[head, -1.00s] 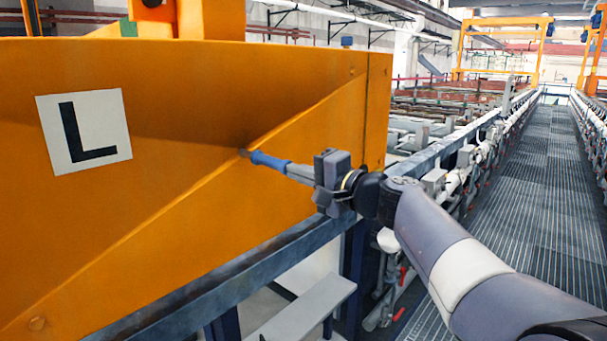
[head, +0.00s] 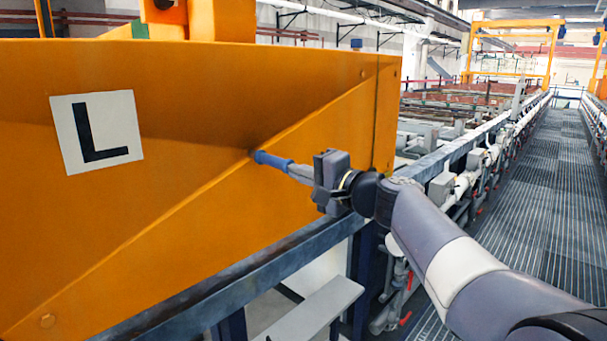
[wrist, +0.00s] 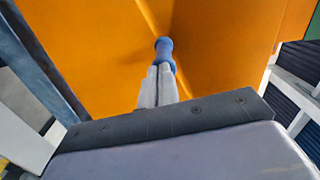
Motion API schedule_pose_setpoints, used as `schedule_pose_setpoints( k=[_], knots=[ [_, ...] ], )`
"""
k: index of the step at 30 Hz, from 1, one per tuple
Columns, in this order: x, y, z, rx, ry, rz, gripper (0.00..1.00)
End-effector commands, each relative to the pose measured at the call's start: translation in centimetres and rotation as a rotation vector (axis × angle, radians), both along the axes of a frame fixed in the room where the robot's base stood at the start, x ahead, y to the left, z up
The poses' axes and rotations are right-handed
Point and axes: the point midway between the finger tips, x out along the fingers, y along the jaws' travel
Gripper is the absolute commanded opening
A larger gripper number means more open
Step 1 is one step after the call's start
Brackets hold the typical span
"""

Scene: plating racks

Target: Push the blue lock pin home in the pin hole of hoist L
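Hoist L is the large orange beam (head: 190,205) with a white plate bearing a black L (head: 96,132). The blue lock pin (head: 272,160) points at its orange face near a slanted rib. My gripper (head: 299,172) is shut on the pin's near end, at the right of it. In the wrist view the grey fingertips (wrist: 158,85) are together on the blue pin (wrist: 164,52), whose far end meets the orange face. No grey tip shows beyond the blue. The pin hole is hidden behind the pin.
A dark steel rail (head: 240,280) runs below the orange beam, with a grey step-like plate (head: 318,308) under it. A walkway of ribbed grating (head: 530,200) lies clear at the right, beside a row of pipes and fittings (head: 470,175).

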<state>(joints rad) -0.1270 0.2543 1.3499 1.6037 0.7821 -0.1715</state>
Motion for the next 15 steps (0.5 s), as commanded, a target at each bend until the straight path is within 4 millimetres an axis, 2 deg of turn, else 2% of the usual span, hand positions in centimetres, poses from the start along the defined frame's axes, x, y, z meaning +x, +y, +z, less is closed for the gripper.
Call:
schedule_pose_setpoints(
  k=[15],
  knots=[
    [0.63,0.91,-0.07,0.000,0.002,0.002,0.00]
  ],
)
